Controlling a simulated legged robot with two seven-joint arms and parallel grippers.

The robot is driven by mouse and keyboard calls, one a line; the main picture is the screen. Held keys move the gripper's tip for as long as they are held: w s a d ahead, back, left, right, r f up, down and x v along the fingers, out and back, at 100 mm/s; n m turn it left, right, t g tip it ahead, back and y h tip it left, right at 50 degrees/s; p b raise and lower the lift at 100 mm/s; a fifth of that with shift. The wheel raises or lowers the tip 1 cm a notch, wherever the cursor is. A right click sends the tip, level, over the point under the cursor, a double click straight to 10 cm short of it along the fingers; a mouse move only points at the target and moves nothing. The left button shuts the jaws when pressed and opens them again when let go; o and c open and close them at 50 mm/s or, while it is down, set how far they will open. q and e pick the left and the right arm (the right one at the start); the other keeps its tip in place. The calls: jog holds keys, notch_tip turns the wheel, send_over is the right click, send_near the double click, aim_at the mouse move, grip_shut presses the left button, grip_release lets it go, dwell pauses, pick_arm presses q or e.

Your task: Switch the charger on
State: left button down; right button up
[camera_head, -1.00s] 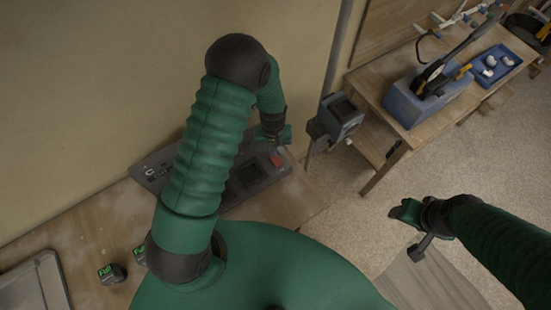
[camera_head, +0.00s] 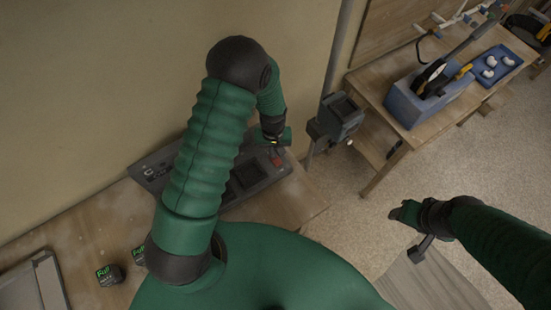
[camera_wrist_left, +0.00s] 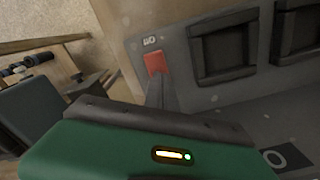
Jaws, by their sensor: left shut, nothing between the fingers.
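The charger (camera_head: 150,176) is a long dark grey unit on the bench against the wall, with recessed square bays. Its red switch (camera_head: 277,162) is at the right end and shows larger in the left wrist view (camera_wrist_left: 155,62), beside a small white marking. My left gripper (camera_head: 276,150) is at this end, just by the switch. In the left wrist view its shut, empty fingers (camera_wrist_left: 158,88) reach to the lower edge of the red switch; I cannot tell whether they touch it. My right gripper (camera_head: 404,212) is over the floor, away from the charger; its jaws are unclear.
Two dark packs with green "Full" labels, one (camera_head: 110,274) and another (camera_head: 139,256), sit on the bench at left. A grey tray (camera_head: 50,283) is at lower left. A second table (camera_head: 405,135) at right holds a blue box (camera_head: 410,103) and a blue tray (camera_head: 505,68).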

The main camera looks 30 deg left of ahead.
aim_at(273, 164)
pick_arm(q)
notch_tip(273, 164, up, 3)
jog(key=shift+w+f+p, duration=0.1)
jog(key=shift+p, duration=0.9)
notch_tip(273, 164, up, 4)
jog(key=p, duration=0.3)
jog(key=s+m+b, duration=0.1)
jog(key=s+b, duration=0.1)
jog(key=b, duration=0.3)
jog(key=s+d+m+t+b, duration=0.1)
jog(key=s+m+b, duration=0.1)
jog(key=b, duration=0.4)
jog(key=s+d+f+m+t+b, duration=0.1)
jog(key=s+b, duration=0.2)
jog(key=b, duration=0.2)
jog(key=shift+s+d+f+m+b, duration=0.1)
jog(key=shift+s+m+b, duration=0.2)
jog(key=shift+s+b, duration=0.1)
jog(key=shift+s+d+r+m+t+b, duration=0.15)
jog(key=shift+s+m+b, duration=0.25)
jog(key=shift+s, duration=0.35)
jog(key=shift+s+a+r+m+t+b, duration=0.15)
jog(key=shift+s+m+b, duration=0.2)
jog(key=shift+s, duration=0.4)
